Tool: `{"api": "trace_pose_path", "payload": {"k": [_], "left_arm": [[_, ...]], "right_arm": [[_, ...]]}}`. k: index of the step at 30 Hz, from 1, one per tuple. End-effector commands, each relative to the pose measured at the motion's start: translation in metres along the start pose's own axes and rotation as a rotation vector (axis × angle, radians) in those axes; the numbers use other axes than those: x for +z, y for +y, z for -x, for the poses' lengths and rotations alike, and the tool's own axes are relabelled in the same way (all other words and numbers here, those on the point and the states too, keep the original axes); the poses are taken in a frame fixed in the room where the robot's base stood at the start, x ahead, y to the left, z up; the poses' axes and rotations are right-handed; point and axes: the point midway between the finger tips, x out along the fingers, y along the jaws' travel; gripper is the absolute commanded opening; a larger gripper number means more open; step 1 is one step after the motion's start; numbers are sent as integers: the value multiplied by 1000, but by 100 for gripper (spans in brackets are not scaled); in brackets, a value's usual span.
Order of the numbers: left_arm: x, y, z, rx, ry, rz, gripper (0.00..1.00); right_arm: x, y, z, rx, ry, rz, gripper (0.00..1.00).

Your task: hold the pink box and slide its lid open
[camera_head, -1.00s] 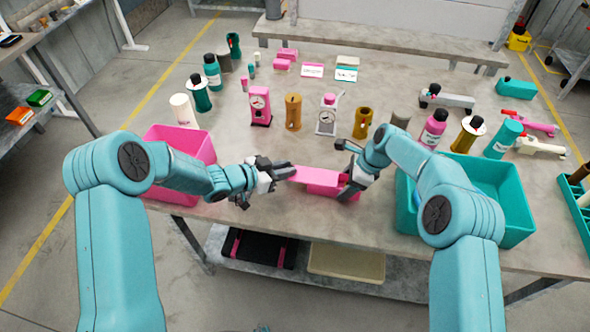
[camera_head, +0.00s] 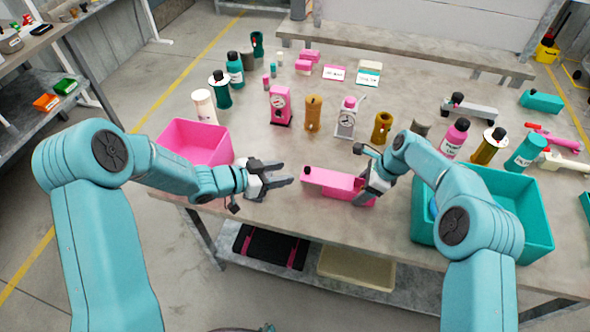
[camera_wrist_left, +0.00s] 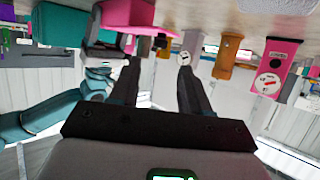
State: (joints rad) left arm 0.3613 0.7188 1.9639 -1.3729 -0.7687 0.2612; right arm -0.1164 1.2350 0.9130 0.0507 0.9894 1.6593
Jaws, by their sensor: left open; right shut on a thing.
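The pink box (camera_head: 335,187) is at the near edge of the table, in the middle of the head view, with a small dark knob (camera_head: 306,171) at its left end. My right gripper (camera_head: 364,192) is shut on the box's right end. My left gripper (camera_head: 289,172) is open and empty, just left of the knob and apart from the box. In the left wrist view, upside down, the open fingers (camera_wrist_left: 160,62) show with the pink box (camera_wrist_left: 125,13) beyond them. How far the lid stands open I cannot tell.
A pink bin (camera_head: 190,141) stands at the left and a teal bin (camera_head: 535,222) at the right, partly behind my right arm. Bottles, pink and white dial devices and brown cylinders stand behind the box. The table between the pink bin and the dial devices is fairly clear.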

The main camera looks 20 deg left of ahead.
Motion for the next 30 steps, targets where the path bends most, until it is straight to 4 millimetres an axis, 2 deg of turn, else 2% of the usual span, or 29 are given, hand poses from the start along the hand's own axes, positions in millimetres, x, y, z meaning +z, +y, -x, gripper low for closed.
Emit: {"api": "trace_pose_path", "payload": {"k": [3, 9, 21, 22, 24, 30], "left_arm": [[0, 0, 25, -3, 0, -1, 46], [0, 0, 46, -1, 0, -1, 46], [0, 0, 48, 1, 0, -1, 46], [0, 0, 48, 1, 0, -1, 46], [0, 0, 48, 1, 0, -1, 46], [0, 0, 48, 1, 0, -1, 46]], "right_arm": [[0, 0, 0, -1, 0, 0, 31], [0, 0, 0, -1, 0, 0, 31], [0, 0, 0, -1, 0, 0, 31], [0, 0, 0, -1, 0, 0, 76], [0, 0, 0, -1, 0, 0, 96], [0, 0, 0, -1, 0, 0, 96]]}}
